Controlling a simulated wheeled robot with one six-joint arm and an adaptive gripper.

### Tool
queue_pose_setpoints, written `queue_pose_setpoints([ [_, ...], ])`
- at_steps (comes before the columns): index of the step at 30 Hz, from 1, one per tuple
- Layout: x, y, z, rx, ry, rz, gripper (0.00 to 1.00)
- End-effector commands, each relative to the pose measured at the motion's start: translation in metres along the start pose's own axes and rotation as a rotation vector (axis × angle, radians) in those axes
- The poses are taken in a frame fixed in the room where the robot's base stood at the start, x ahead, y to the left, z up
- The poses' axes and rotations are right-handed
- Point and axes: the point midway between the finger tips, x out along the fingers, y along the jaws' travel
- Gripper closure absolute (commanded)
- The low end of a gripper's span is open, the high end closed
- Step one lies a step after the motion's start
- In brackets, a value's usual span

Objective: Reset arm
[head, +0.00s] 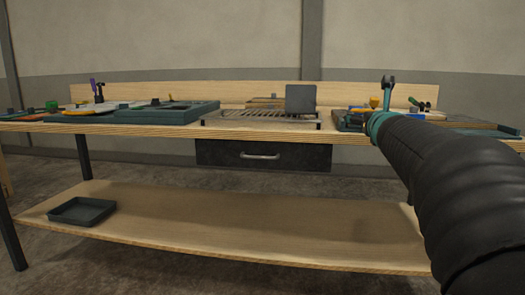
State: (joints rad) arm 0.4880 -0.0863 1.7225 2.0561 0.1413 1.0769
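My arm comes in from the right edge of the head view as a thick black sleeve with a teal ring near its end. My gripper (388,88) is a small dark shape at the end of the arm, above the right part of the workbench (180,131). It is seen small and from behind, so I cannot tell whether its fingers are open or shut. No held object shows. The arm hides part of the bench's right side.
A teal-grey tray (205,112), a wire rack (258,117) and a dark upright panel (300,99) stand on the bench. A drawer (262,156) hangs closed below. The lower shelf (250,225) holds a dark bin (82,211) and is otherwise clear.

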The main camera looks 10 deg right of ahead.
Motion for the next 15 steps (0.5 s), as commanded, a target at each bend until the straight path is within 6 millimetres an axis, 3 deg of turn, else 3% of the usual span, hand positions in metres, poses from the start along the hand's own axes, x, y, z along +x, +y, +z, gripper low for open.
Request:
queue_pose_setpoints([
  [4, 0.0, 0.004, 0.002, -0.074, -0.008, 0.016, 0.04],
  [7, 0.0, 0.016, -0.001, -0.259, -0.019, 0.071, 0.04],
  [11, -0.003, 0.037, -0.033, -0.561, 0.005, 0.176, 0.04],
  [15, -0.023, 0.064, -0.072, -0.908, 0.022, 0.329, 0.04],
])
